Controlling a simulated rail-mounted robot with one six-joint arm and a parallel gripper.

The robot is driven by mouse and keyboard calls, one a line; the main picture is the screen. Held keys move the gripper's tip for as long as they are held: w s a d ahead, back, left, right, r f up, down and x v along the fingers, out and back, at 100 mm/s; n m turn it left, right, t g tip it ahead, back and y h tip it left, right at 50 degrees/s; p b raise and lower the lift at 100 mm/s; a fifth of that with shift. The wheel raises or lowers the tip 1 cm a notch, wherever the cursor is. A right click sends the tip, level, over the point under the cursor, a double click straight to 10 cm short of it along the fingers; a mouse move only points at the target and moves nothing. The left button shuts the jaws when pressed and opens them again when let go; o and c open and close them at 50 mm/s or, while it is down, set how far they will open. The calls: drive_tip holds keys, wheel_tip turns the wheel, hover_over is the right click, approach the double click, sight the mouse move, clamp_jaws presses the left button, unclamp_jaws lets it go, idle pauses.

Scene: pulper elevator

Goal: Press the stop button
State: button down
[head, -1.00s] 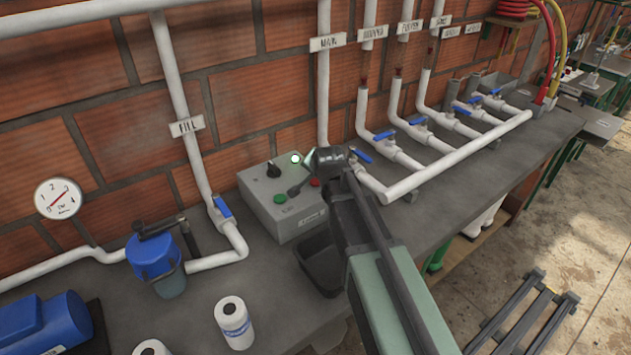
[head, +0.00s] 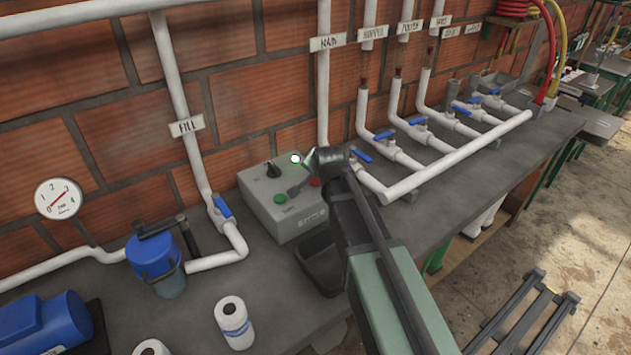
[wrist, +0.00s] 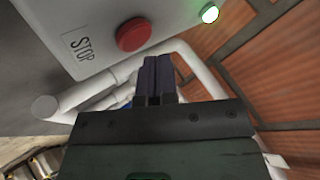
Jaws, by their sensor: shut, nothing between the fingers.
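The stop button is a red round button (wrist: 133,34) on a pale grey control box (head: 270,215). A STOP label (wrist: 80,44) is beside it in the wrist view. In the head view the red button (head: 315,182) shows at the box's right side, close beside my dark wrist. My gripper (wrist: 158,62) is shut and empty. Its fingertips appear beside and below the red button in the wrist view, not over its face. I cannot tell the exact gap. A lamp with a green rim (wrist: 210,13) is lit on the box.
The box also carries a green button (head: 280,198) and a black knob (head: 273,170). White pipes with blue valve handles (head: 361,156) run close to the right of the box. A dark tray (head: 318,268) sits in front. A blue-lidded pump (head: 153,257) stands left.

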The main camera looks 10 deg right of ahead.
sight(317, 181)
drive_tip(key=shift+f+b, duration=0.45)
drive_tip(key=shift+f+b, duration=0.4)
drive_tip(key=shift+b, duration=0.05)
idle(0.4)
idle(0.4)
drive_tip(key=shift+r+p, duration=0.85)
drive_tip(key=shift+p, duration=0.05)
wheel_tip(317, 181, up, 5)
drive_tip(key=p, duration=0.5)
drive_tip(key=shift+r, duration=0.15)
